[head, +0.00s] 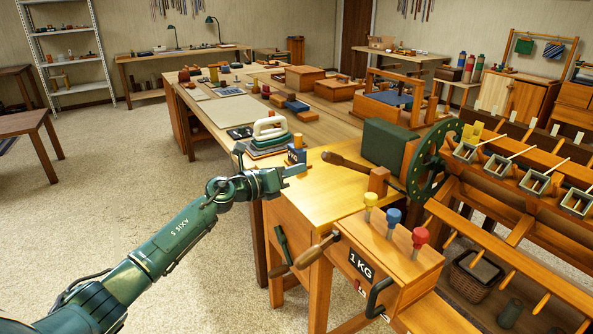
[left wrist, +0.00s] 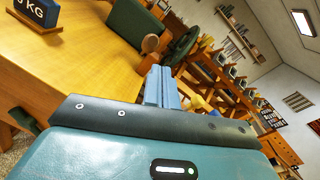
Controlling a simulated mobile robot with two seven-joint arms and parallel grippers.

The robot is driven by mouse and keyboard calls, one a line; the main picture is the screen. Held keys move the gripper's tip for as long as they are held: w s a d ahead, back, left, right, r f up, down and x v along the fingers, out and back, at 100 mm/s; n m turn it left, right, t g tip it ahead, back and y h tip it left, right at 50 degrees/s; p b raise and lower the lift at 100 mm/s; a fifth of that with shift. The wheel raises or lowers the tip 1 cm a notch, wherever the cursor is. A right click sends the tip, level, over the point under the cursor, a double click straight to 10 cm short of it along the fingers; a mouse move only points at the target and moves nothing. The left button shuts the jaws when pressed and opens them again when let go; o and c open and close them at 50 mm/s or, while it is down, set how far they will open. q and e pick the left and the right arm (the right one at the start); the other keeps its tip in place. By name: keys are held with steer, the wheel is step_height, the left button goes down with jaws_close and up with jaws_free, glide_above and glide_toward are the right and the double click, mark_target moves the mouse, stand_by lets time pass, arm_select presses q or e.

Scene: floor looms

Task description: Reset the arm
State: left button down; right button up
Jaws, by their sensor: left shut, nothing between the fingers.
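My left arm comes in from the lower left in the head view, and its gripper (head: 296,171) is in front of the near end of the wooden bench. The fingers are shut together with nothing between them. The left wrist view also shows the shut fingers (left wrist: 162,88) pointing over the yellow wooden top. My right gripper does not show in either view.
The wooden worktop (head: 335,185) is close to my left gripper. A small blue weight block (head: 297,150) stands just behind it. A green box (head: 391,143), a green wheel (head: 433,160) and a loom frame stand to the right. Carpeted floor (head: 130,175) is clear at left.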

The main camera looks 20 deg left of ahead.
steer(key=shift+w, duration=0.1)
arm_select(q)
steer(key=s+f+n+g+y, duration=0.1)
steer(key=s+f+n+y, duration=0.6)
steer(key=s+n, duration=0.6)
steer(key=s+f+n+g+y, duration=0.2)
steer(key=s+f+n+y, duration=0.5)
steer(key=n, duration=0.9)
steer(key=s+d+f+n+g+h, duration=0.2)
steer(key=s+g, duration=0.1)
steer(key=s, duration=0.5)
steer(key=s+d+f+n+g+h, duration=0.1)
steer(key=s+f+n+g, duration=0.15)
steer(key=s, duration=0.55)
steer(key=s+d+f+n+g+h, duration=0.2)
steer(key=s+g, duration=0.1)
steer(key=s, duration=0.5)
steer(key=w+d+f+m+t+h+p, duration=0.1)
steer(key=w+d+t+h+p, duration=0.2)
steer(key=w+d+t+p, duration=0.2)
steer(key=shift+w+d+f+t, duration=0.3)
steer(key=shift+w+d+t, duration=0.15)
steer(key=shift+w+t, duration=0.5)
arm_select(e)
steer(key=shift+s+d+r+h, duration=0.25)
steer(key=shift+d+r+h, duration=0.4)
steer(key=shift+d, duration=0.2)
